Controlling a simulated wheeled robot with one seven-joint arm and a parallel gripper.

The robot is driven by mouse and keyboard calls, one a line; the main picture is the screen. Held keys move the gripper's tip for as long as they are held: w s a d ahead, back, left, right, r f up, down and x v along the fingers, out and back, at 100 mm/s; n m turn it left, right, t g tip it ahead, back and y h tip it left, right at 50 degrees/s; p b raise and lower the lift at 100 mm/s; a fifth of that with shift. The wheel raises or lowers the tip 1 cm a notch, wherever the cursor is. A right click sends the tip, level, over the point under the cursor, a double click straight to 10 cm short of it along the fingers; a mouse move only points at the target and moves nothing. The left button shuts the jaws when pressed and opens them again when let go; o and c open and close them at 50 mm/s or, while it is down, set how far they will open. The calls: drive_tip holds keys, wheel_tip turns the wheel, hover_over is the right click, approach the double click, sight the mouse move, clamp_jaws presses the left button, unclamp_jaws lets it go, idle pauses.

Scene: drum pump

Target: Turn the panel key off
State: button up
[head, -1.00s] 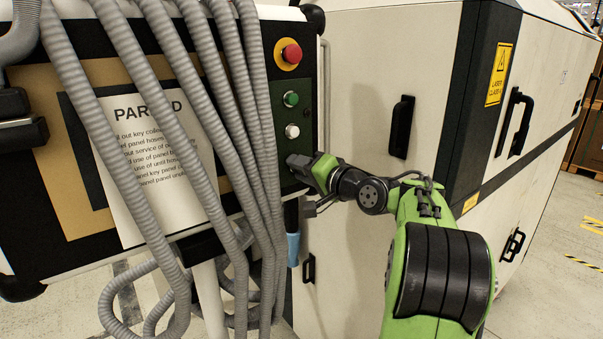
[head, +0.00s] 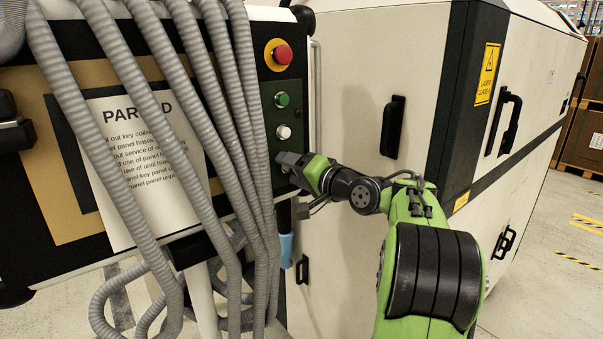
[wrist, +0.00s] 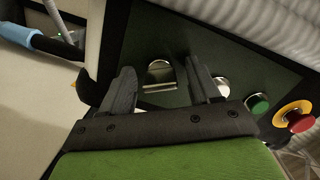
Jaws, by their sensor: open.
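The panel key switch (wrist: 160,73) shows in the wrist view as a silver round piece with a bar across it, on the dark green panel face (wrist: 237,62). My gripper (wrist: 159,68) is open, with one finger on each side of the key; I cannot tell whether either finger touches it. In the head view my gripper (head: 281,159) is at the panel's lower right, below the white button (head: 284,132), and hides the key there.
Above the white button are a green button (head: 282,100) and a red emergency stop (head: 282,54) on yellow. Grey hoses (head: 235,130) hang across the panel just left of my gripper. A large cream cabinet (head: 350,80) stands close on the right.

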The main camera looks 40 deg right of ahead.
drive_tip(key=s+d+r, duration=0.1)
drive_tip(key=s, duration=1.4)
drive_tip(key=shift+s+d+r+b, duration=0.25)
drive_tip(key=shift+d+b, duration=0.1)
drive_tip(key=shift+b, duration=0.1)
